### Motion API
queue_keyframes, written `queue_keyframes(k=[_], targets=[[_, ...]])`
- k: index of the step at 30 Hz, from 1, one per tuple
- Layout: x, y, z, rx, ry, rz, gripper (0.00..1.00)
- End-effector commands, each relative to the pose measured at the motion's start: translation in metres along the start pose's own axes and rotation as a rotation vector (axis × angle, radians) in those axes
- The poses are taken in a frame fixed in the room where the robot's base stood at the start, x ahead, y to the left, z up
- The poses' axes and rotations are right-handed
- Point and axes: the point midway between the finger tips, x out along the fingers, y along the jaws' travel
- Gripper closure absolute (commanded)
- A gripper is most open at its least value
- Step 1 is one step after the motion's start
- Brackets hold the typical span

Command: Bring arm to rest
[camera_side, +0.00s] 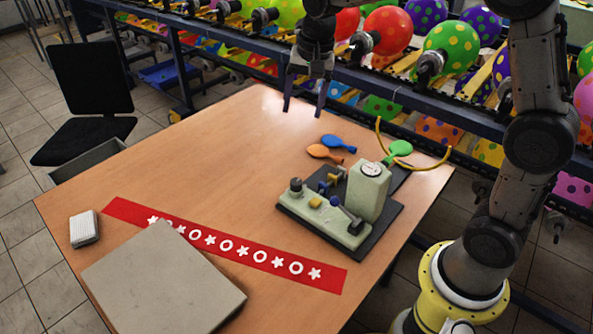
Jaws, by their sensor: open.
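My gripper (304,108) hangs pointing down above the far edge of the wooden table, at the top middle of the side view. Its two dark fingers are apart with nothing between them. A blue balloon (338,143) and an orange balloon (325,153) lie flat on the table below and right of it. A green balloon (399,150) sits beside the pale green machine (367,190), by its far right side; whether it is attached I cannot tell. The gripper is apart from all of these.
The wooden table (200,150) is clear at its far left. A red strip (255,252) with white shapes, a grey slab (160,285) and a small white block (84,229) lie nearer. A yellow hose (432,168) curves behind the machine. A conveyor rail (400,95) with dotted balloons runs behind.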

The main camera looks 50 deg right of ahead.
Motion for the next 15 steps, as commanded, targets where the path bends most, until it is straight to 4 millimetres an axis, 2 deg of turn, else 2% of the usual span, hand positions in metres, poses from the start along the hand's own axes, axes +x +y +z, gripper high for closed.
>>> queue_keyframes(k=[1,6,10,15], targets=[[-0.025,0.009,0.011,-0.023,0.026,-0.034,0.28],[-0.078,0.049,0.048,-0.145,0.097,-0.115,0.28],[-0.102,0.085,0.08,-0.27,0.153,-0.163,0.28],[-0.11,0.136,0.122,-0.466,0.225,-0.202,0.28]])
